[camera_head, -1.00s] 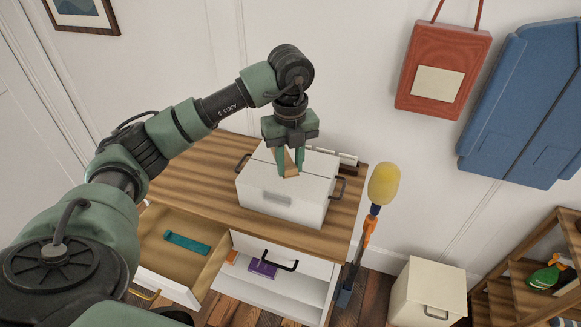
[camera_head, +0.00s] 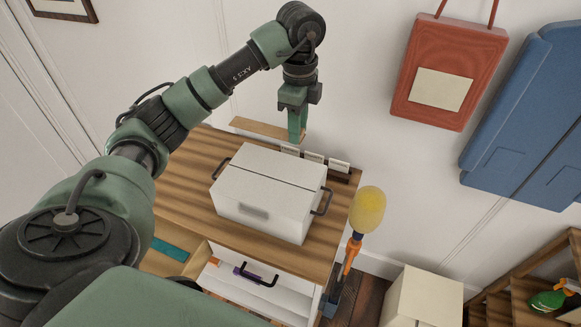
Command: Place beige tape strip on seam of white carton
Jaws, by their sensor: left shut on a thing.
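The white carton (camera_head: 258,213) stands closed on the wooden top of a dresser, with black handles at its sides. A dark seam (camera_head: 280,174) runs across its lid and shows no tape on it. My left gripper (camera_head: 297,134) is shut on the beige tape strip (camera_head: 262,127), which sticks out to the left of the fingers. Gripper and strip are above and behind the carton, apart from it, near the wall. The fingers hide the strip's right end. My right gripper is not in view.
The dresser top (camera_head: 185,188) is clear left of the carton. A rack with white cards (camera_head: 314,158) stands behind it. A yellow-headed duster (camera_head: 367,208) rises at the right. An open drawer holds a teal item (camera_head: 170,250).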

